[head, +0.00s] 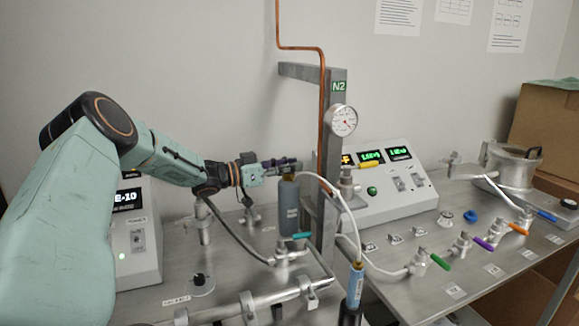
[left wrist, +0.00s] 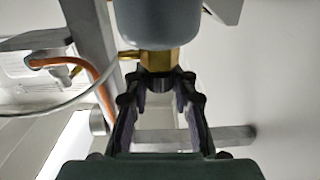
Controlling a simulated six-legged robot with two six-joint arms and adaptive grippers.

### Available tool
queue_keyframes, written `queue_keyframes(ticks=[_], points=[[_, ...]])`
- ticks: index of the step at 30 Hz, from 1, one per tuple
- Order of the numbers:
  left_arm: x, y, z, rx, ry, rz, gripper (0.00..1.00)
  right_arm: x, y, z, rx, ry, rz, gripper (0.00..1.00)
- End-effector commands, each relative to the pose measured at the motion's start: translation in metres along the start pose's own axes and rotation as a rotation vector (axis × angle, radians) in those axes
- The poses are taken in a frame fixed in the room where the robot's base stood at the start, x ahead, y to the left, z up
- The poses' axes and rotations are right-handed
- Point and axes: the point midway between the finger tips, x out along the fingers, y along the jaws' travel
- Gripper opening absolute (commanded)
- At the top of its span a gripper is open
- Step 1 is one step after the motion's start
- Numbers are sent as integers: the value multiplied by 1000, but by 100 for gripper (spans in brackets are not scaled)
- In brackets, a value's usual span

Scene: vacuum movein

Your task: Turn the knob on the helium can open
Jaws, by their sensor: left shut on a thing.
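The grey can (head: 289,208) stands upright beside the N2 post in the head view. In the left wrist view its grey body (left wrist: 158,20) shows at the top edge, with a brass valve (left wrist: 158,58) joined to it. A small dark knob (left wrist: 159,82) sits at the end of the valve. My left gripper (head: 288,166) is at the top of this can, its two fingers (left wrist: 160,90) shut on the knob from both sides. In the head view the fingers hide most of the knob. My right gripper is not in view.
A grey N2 post (head: 328,190) with a copper pipe and a gauge (head: 342,121) stands just right of the can. A white hose (head: 345,205) runs near it. A light-blue cylinder (head: 355,285) stands in front. Valves with coloured handles (head: 440,262) line the bench at right.

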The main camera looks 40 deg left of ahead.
Motion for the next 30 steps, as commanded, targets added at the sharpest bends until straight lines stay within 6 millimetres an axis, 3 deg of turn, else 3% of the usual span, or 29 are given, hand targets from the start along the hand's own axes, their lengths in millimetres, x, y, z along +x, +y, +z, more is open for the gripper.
queue_keyframes(ticks=[30], points=[[-1, 0, 1, -1, -1, 120, 0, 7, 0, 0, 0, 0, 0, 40]])
